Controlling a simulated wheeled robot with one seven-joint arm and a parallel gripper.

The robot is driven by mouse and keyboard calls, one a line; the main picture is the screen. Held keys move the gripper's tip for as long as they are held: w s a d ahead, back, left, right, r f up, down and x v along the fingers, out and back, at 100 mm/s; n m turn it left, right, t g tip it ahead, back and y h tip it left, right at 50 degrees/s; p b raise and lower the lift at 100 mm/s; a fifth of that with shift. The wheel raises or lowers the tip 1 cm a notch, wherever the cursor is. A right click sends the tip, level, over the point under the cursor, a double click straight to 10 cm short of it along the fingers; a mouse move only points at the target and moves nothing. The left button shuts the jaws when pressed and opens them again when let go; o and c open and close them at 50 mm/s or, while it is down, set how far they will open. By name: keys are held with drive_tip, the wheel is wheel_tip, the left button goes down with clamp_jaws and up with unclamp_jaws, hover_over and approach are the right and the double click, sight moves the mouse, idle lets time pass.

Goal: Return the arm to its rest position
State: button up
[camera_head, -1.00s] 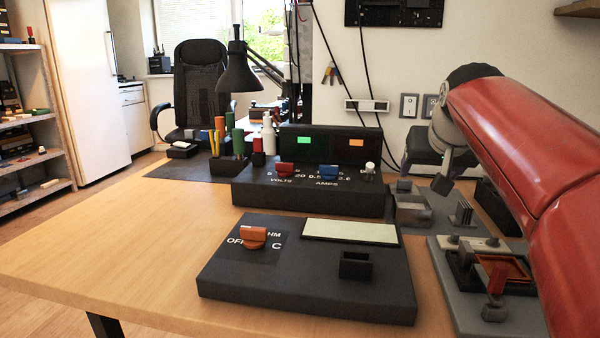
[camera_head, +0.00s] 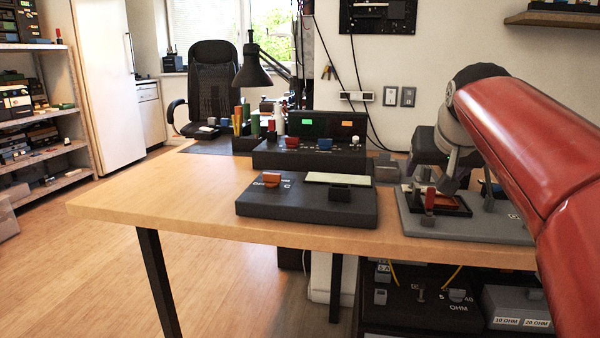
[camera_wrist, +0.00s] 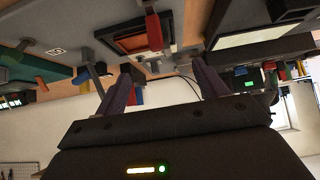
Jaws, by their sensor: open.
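My red arm (camera_head: 530,150) comes in from the right side of the head view and is bent, with its grey wrist end hanging over the right part of the workbench. My gripper (camera_wrist: 162,78) shows in the wrist view with its two purplish fingers spread apart and nothing between them. In the head view the gripper is small, dark and partly covered by the wrist, above the grey board (camera_head: 470,230).
The wooden workbench (camera_head: 150,195) carries a black meter box (camera_head: 300,208), a black power supply (camera_head: 310,158) and a black lamp (camera_head: 252,70). A shelf with boxes (camera_head: 500,320) stands under its right side. The floor (camera_head: 80,270) at left is clear.

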drive_tip(key=shift+s+a, duration=0.15)
drive_tip(key=shift+s, duration=0.55)
drive_tip(key=shift+s+a+f, duration=0.2)
drive_tip(key=shift+a+f, duration=0.05)
drive_tip(key=shift+f, duration=0.05)
drive_tip(key=s+a+f+n+g+y+p, duration=0.1)
drive_tip(key=s+a+f, duration=0.3)
drive_tip(key=s+f, duration=0.5)
drive_tip(key=s+a+f+n+g+p, duration=0.1)
drive_tip(key=s+a+f+g+p, duration=0.1)
drive_tip(key=s+f, duration=0.8)
drive_tip(key=s+a+p, duration=0.1)
drive_tip(key=s+a, duration=0.1)
drive_tip(key=s, duration=0.2)
drive_tip(key=shift+a+y+p, duration=0.2)
drive_tip(key=shift+y+p, duration=0.15)
drive_tip(key=shift+y, duration=0.05)
